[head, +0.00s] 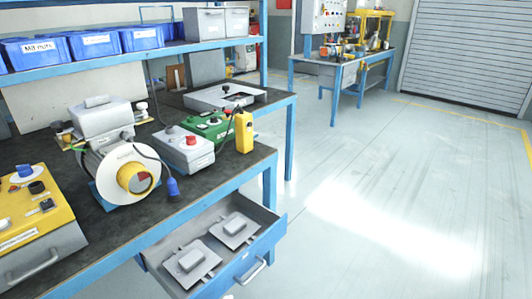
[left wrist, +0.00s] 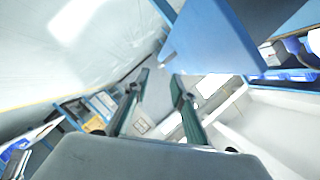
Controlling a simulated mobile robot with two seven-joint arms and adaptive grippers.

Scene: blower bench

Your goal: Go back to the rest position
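My left gripper (left wrist: 160,76) shows only in the left wrist view. Its two dark green fingers are apart with nothing between them. A blue panel or edge (left wrist: 210,42) fills the upper middle of that view, close to the fingertips; I cannot tell whether they touch. Neither gripper shows in the head view, and my right gripper is in no view. In the head view the blower (head: 128,168), with a white round face, stands on the dark workbench (head: 105,224).
The blue-fronted drawer (head: 240,262) is open and holds two grey plates with raised blocks (head: 190,260). A yellow control box (head: 35,220), a grey box with a red button (head: 185,150) and a yellow pendant (head: 244,132) are on the bench. The floor (head: 390,190) at right is clear.

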